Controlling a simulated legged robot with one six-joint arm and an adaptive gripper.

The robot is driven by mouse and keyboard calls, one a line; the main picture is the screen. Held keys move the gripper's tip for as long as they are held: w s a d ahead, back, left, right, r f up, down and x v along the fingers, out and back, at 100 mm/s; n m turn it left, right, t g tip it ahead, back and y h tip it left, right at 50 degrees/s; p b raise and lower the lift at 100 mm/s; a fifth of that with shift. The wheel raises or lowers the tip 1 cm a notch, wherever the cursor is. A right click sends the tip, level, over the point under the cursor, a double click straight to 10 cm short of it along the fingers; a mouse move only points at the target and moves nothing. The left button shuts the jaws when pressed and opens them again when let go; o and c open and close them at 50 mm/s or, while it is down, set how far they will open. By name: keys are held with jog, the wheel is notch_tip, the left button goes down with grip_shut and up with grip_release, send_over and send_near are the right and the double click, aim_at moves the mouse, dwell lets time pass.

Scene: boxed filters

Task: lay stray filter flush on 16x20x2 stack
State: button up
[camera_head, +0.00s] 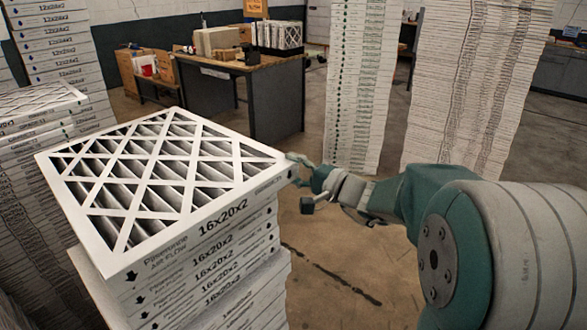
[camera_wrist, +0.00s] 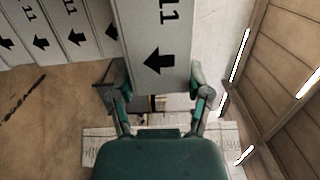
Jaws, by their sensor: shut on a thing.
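The stray filter (camera_head: 150,175), a white-framed pleated filter with a lattice face and a 16x20x2 label, is on top of the 16x20x2 stack (camera_head: 235,255). Its right end sticks out past the stack edges below, so it is not in line with them. Whether it rests fully on the stack or is slightly raised, I cannot tell. My gripper (camera_head: 303,170) is shut on its right end. In the wrist view my gripper's fingers (camera_wrist: 160,82) hold both sides of the filter's edge (camera_wrist: 155,35); the stack's edges (camera_wrist: 45,38) show to the left.
Another filter stack (camera_head: 35,108) stands close at the left, with a taller one (camera_head: 60,45) behind it. Two tall white stacks (camera_head: 360,80) (camera_head: 470,90) stand behind my arm. A workbench (camera_head: 245,85) with boxes is at the back. Bare floor (camera_head: 345,265) lies right of the stack.

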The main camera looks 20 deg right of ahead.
jog(key=o, duration=1.3)
jog(key=shift+o, duration=0.2)
